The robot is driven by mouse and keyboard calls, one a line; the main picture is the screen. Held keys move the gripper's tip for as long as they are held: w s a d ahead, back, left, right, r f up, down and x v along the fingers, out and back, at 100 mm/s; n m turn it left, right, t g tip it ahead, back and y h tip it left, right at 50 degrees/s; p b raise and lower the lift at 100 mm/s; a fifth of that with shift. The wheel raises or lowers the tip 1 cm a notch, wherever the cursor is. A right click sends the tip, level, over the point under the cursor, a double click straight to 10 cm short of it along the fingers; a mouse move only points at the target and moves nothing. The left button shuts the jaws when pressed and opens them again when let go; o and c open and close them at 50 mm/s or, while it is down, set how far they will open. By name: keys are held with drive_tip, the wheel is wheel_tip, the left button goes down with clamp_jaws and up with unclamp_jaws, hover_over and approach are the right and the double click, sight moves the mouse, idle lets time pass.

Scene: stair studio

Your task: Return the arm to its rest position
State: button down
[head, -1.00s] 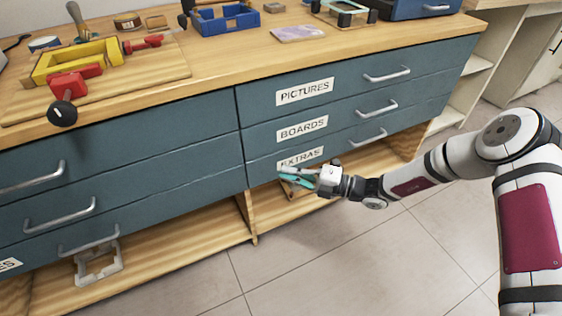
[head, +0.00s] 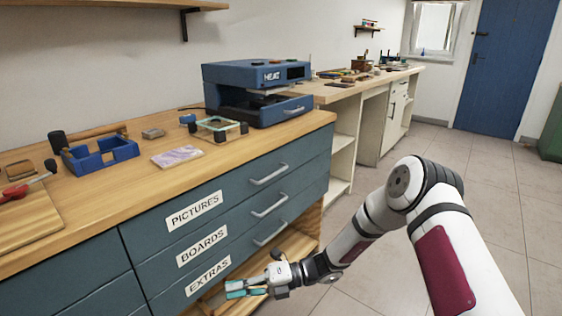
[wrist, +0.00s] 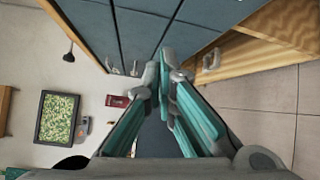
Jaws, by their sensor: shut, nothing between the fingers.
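My gripper (head: 246,289) is at the end of my outstretched arm, low in front of the workbench, near the drawer labelled EXTRAS (head: 208,277). Its teal fingers are shut with nothing between them. In the wrist view the fingertips (wrist: 164,75) meet at the middle, with the blue drawer fronts (wrist: 140,30) beyond them. I cannot tell from these views whether the fingers touch the bench.
The drawers labelled PICTURES (head: 194,211) and BOARDS (head: 201,246) are shut. On the bench top are a blue heat press (head: 240,75), a blue tray (head: 102,157) and a purple patterned piece (head: 177,156). Open tiled floor (head: 480,160) lies to the right.

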drive_tip(key=s+d+r+n+g+h, duration=0.1)
drive_tip(key=s+d+r+n+h, duration=0.5)
drive_tip(key=r+n, duration=0.4)
drive_tip(key=s+d+r+n+h, duration=0.4)
drive_tip(key=s+d+r+n, duration=0.4)
drive_tip(key=r, duration=0.3)
drive_tip(key=s+d+r+n+t+h, duration=0.3)
drive_tip(key=s+d+n, duration=0.3)
drive_tip(key=s+d, duration=0.35)
drive_tip(key=s+d+r+n+t+h, duration=0.35)
drive_tip(key=s+d+n, duration=0.4)
drive_tip(key=s, duration=0.25)
wheel_tip(320, 180, up, 26)
drive_tip(key=t+p, duration=0.3)
drive_tip(key=p, duration=2.2)
drive_tip(key=shift+d+r+m, duration=0.15)
drive_tip(key=shift+d+m, duration=0.15)
drive_tip(key=shift+m, duration=0.15)
drive_tip(key=shift+w+a, duration=0.1)
